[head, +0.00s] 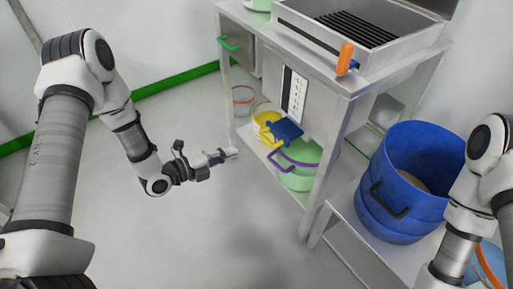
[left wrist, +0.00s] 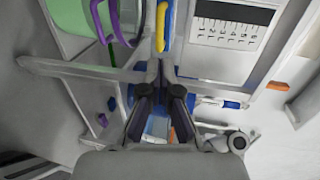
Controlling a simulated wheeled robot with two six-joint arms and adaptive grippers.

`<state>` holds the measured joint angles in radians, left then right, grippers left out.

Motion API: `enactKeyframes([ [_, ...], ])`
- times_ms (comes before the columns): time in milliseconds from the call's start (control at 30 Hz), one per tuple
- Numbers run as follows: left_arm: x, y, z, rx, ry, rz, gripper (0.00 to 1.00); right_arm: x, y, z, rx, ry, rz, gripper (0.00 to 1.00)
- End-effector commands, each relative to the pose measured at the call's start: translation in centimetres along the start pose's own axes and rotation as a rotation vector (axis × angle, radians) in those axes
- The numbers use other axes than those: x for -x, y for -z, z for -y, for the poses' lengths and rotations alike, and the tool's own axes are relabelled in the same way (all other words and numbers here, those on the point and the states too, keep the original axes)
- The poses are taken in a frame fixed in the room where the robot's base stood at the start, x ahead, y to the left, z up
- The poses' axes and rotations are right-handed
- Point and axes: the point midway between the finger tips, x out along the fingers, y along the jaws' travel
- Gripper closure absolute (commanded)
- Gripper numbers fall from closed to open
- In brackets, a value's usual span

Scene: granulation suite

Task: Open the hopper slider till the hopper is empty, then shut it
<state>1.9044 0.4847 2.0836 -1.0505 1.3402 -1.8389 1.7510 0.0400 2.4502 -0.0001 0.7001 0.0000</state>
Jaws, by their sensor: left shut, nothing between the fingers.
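The hopper unit is a metal body with a white, dark-marked scale strip (head: 294,95), which also shows in the left wrist view (left wrist: 232,22). A blue piece (head: 285,131) sits below the strip, over the tubs; I cannot tell if it is the slider, or whether that is open or shut. My left gripper (head: 228,153) is shut and empty, left of the blue piece and apart from it in the head view. Its closed fingers (left wrist: 161,92) cover part of a blue part in the wrist view. The hopper's contents are hidden. My right gripper is out of view.
A yellow container (head: 265,118) and a green tub (head: 299,178) with a purple handle stand on the lower shelf. A blue bucket (head: 405,215) holds pale material at right. An orange handle (head: 345,57) and a green handle (head: 231,44) stick out. The floor at left is clear.

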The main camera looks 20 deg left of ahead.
Motion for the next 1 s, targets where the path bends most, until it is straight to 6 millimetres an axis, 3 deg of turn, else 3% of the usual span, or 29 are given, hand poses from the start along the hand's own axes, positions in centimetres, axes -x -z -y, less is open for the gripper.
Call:
enactKeyframes([
  [200,-5.0,0.2,-0.4,-0.006,0.0,-0.005,1.0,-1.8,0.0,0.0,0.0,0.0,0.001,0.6],
  [400,-8.6,0.1,-0.3,-0.002,-0.001,-0.002,1.0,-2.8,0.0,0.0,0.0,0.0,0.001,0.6],
  [600,-10.0,0.1,-0.1,0.001,0.0,0.0,1.0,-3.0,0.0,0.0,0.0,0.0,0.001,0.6],
  [900,-10.1,0.1,-0.1,0.001,-0.001,0.0,1.0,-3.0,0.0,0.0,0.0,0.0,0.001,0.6],
  [1000,-11.1,0.1,0.0,-0.004,-0.001,-0.003,1.0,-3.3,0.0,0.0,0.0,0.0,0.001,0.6],
])
